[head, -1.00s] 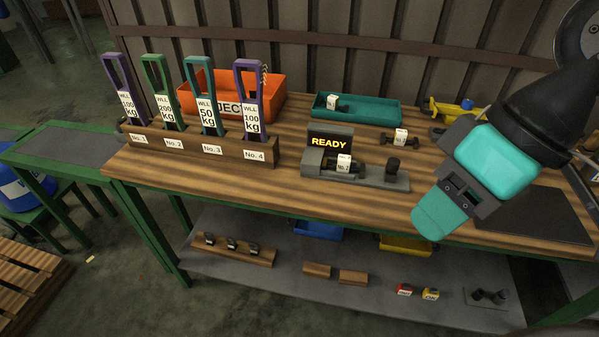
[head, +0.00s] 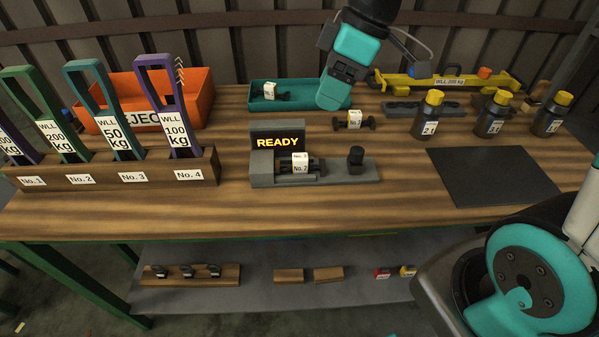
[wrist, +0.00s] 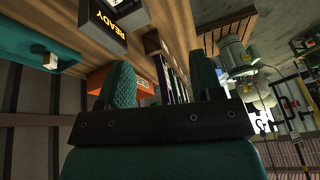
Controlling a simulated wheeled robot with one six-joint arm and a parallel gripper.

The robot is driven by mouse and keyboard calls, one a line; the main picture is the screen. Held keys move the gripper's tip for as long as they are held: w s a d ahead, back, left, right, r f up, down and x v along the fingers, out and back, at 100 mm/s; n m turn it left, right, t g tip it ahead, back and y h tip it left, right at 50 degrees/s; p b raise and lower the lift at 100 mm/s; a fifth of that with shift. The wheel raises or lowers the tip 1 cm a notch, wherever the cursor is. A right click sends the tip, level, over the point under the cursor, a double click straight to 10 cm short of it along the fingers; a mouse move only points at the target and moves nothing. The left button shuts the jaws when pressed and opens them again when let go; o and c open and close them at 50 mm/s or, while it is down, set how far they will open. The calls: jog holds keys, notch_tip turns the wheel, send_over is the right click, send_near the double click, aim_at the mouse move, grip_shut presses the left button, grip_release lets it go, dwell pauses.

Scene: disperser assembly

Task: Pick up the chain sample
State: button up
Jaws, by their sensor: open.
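Several small dark link-like pieces with white tags look like chain samples. One lies in the teal tray (head: 318,96), a tagged piece (head: 270,92). Another tagged piece (head: 353,121) lies on the bench right of the READY display. A third tagged piece (head: 300,163) sits in the grey test fixture (head: 368,172), its tag reading No. 2. My gripper (head: 331,97) is above the tray's right end, left of and behind the bench piece. In the wrist view my gripper (wrist: 163,82) has its teal fingers apart with nothing between them.
The orange reject bin (head: 195,98) and the rack (head: 120,180) of tall tagged slings stand left. Yellow-capped bottles (head: 428,115), a yellow beam (head: 445,83) and a black mat (head: 490,177) are right. The bench front is clear. A lower shelf holds small blocks.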

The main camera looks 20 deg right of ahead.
jog(key=w+d+f+n+b, duration=0.1)
jog(key=w+d+f+n, duration=0.2)
jog(key=w+d+f, duration=0.3)
send_near(300, 156)
jog(key=x, duration=0.2)
jog(key=shift+d+f+p, duration=0.15)
jog(key=shift+f+p, duration=0.15)
jog(key=shift+f, duration=0.15)
jog(key=shift+a+p+x, duration=0.1)
jog(key=shift+p+x, duration=0.2)
jog(key=shift+x, duration=1.2)
jog(key=shift+a+p+x, duration=0.15)
jog(key=shift+p+x, duration=0.1)
jog(key=shift+x, duration=1.2)
jog(key=shift+r, duration=0.1)
jog(key=c, duration=1)
grip_shut()
jog(key=shift+r, duration=0.15)
